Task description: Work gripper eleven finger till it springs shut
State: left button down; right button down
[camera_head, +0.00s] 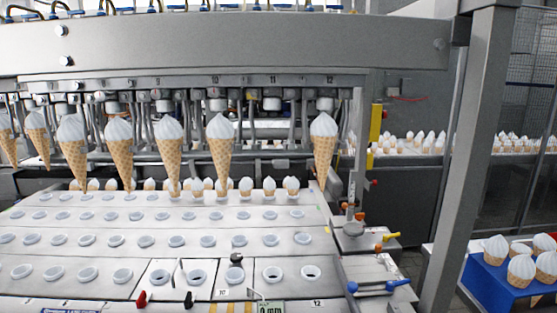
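Cone gripper eleven (271,103) hangs under the grey beam, below the number 11 label (272,79). It holds no cone. Its metal fingers are small in the picture, and I cannot tell which stands open or shut. To its left, gripper ten's cone (220,147) hangs upright with white ice cream on top. To its right, gripper twelve's cone (323,145) hangs the same way. Neither of my own grippers shows in the head view.
A slotted tray deck (215,254) with rows of round holes lies below. A grey post (470,150) stands at right, beside a blue cone holder (489,286).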

aim_at(253, 93)
jog(key=z, duration=0.65)
jog(key=k, duration=0.5)
jog(key=z, duration=0.2)
